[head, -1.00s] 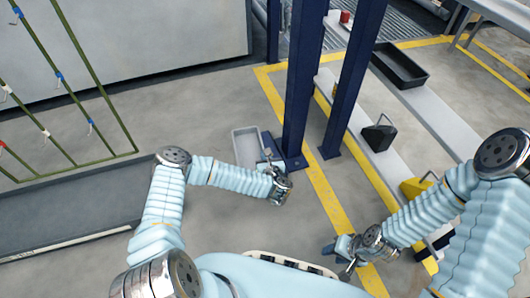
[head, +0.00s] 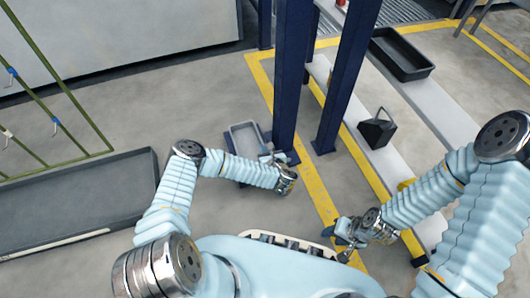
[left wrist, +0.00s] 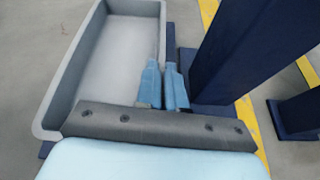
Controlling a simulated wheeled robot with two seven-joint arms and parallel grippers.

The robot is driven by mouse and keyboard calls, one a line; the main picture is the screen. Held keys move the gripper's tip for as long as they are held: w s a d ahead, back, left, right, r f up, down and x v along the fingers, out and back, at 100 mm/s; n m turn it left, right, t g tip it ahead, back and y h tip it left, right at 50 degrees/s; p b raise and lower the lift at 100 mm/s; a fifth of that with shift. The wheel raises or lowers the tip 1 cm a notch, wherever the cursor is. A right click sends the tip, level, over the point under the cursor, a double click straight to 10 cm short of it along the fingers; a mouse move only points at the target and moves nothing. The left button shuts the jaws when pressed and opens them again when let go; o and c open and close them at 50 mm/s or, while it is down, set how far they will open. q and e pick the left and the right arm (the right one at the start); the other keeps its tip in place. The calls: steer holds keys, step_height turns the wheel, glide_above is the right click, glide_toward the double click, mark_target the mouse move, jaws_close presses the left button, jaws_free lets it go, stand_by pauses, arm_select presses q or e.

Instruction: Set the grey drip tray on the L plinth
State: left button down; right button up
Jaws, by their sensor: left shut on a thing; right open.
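The grey drip tray (head: 243,137) is a shallow open rectangle beside the foot of a dark blue post. It fills the upper left of the left wrist view (left wrist: 112,62) and looks empty. My left gripper (left wrist: 163,68) is shut on the tray's right wall; in the head view the gripper (head: 268,157) is partly hidden by its wrist. A dark blue flat surface (head: 233,170) shows under the tray's edges; no L mark is visible, and I cannot tell whether the tray touches it. My right gripper (head: 338,243) is open and empty at lower right.
Two dark blue posts (head: 289,80) stand close to the tray's right. A long grey trough (head: 80,200) and a green rack (head: 60,90) are at left. A black tray (head: 401,55) and a black handled box (head: 377,130) sit on pale benches at right. Floor left of the tray is clear.

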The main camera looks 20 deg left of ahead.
arm_select(q)
steer(key=shift+f, duration=0.5)
steer(key=c, duration=1.2)
jaws_free()
steer(key=shift+c, duration=0.2)
